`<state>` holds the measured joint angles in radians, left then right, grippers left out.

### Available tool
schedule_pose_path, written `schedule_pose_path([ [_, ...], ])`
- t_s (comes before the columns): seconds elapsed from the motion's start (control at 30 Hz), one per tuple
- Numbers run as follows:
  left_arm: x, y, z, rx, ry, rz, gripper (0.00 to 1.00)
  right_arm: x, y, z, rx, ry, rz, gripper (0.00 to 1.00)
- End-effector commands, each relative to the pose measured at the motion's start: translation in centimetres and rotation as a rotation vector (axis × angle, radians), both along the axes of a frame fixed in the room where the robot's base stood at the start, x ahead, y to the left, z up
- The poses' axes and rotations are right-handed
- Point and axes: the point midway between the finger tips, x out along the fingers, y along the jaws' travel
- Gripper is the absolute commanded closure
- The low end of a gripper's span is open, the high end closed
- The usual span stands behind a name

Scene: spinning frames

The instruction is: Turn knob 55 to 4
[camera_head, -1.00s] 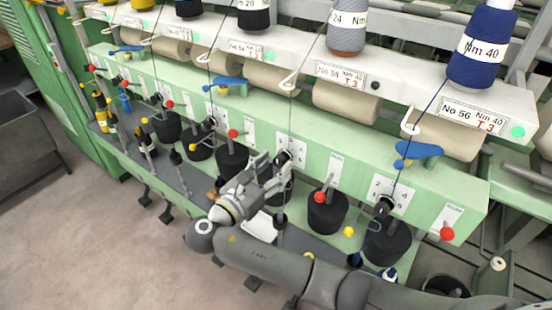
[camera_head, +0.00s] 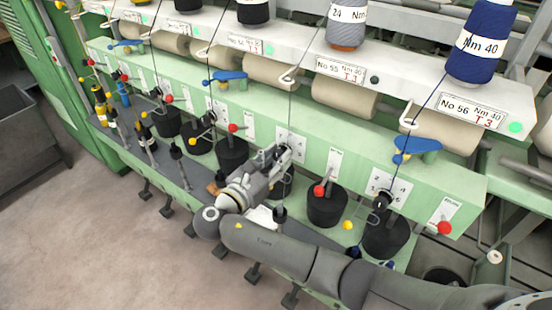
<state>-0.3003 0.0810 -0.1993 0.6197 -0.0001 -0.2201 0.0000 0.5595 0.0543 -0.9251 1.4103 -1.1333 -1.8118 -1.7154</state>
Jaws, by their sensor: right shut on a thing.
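The number plate of knob 55 (camera_head: 292,142) is on the green machine front, below the label No 55 (camera_head: 340,69). My right gripper (camera_head: 280,157) reaches up to this plate from the lower right, shut on the knob. The fingers hide the knob, so I cannot read which number it points to. My left gripper is not in view.
Black knob 56 (camera_head: 382,199) sits on its own plate to the right. Black cans (camera_head: 326,206) stand on the ledge below, some close to my arm. Red-ball levers (camera_head: 320,190) stick out nearby. A thread runs down near my gripper.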

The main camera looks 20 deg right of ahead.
Motion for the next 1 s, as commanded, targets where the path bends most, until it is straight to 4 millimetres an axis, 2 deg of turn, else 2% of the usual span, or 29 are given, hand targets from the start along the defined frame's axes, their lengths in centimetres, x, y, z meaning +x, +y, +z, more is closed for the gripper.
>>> schedule_pose_path([
  [0.27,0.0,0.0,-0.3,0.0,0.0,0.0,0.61,0.0,0.1,-0.1,0.058,-0.069,0.0,0.96],
  [0.47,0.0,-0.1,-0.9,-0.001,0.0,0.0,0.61,0.0,0.1,-0.2,0.151,-0.187,0.0,0.96],
  [1.0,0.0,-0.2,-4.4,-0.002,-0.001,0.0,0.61,0.0,0.1,-0.4,0.458,-0.583,-0.001,0.96],
])
